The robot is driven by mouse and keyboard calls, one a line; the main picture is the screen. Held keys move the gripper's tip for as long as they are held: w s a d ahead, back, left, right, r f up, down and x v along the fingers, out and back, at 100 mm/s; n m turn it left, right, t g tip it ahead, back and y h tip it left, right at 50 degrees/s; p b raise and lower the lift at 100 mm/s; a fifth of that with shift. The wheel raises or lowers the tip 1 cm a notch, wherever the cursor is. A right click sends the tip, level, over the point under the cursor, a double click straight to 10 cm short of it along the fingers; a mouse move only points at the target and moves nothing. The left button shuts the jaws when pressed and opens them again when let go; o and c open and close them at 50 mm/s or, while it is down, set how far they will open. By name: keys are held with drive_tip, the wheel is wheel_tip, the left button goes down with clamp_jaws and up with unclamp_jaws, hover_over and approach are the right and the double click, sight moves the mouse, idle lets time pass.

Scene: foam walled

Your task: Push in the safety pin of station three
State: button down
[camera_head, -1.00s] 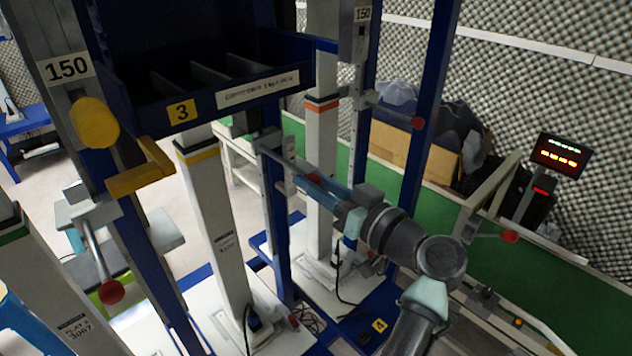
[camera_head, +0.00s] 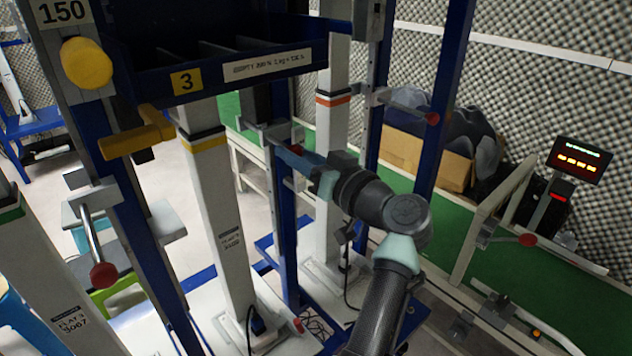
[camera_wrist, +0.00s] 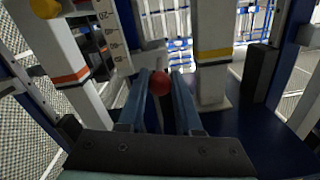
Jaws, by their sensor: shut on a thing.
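The station three label (camera_head: 186,82) is a yellow plate on the front of a dark blue bin rack. My gripper (camera_head: 294,151) is to the right of that rack, at a grey bracket (camera_head: 268,131) on a blue upright. A red ball knob (camera_head: 297,149) shows at the fingers. In the wrist view the red ball knob (camera_wrist: 160,83) sits between the two blue-grey fingertips of my gripper (camera_wrist: 161,88), which is shut on it. Its shaft is hidden. A large yellow knob (camera_head: 87,62) and a yellow handle (camera_head: 137,139) are on the left upright, away from my gripper.
Another red-ended lever (camera_head: 432,118) stands out behind my arm. A lever with a red ball (camera_head: 103,276) hangs at lower left. White posts, one with a yellow band (camera_head: 204,141) and one with an orange band (camera_head: 332,98), stand close by. A lit display (camera_head: 578,160) is at right.

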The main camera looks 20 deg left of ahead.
drive_tip(key=shift+w+a+f, duration=0.15)
drive_tip(key=shift+w+a, duration=0.15)
drive_tip(key=shift+a, duration=0.15)
drive_tip(key=shift+w+a+r, duration=0.1)
drive_tip(key=shift+a+r, duration=0.05)
drive_tip(key=shift+r, duration=0.15)
drive_tip(key=c, duration=0.9)
unclamp_jaws()
drive_tip(key=o, duration=0.3)
drive_tip(key=shift+w+a+f, duration=0.1)
drive_tip(key=shift+f, duration=0.05)
drive_tip(key=v, duration=1.3)
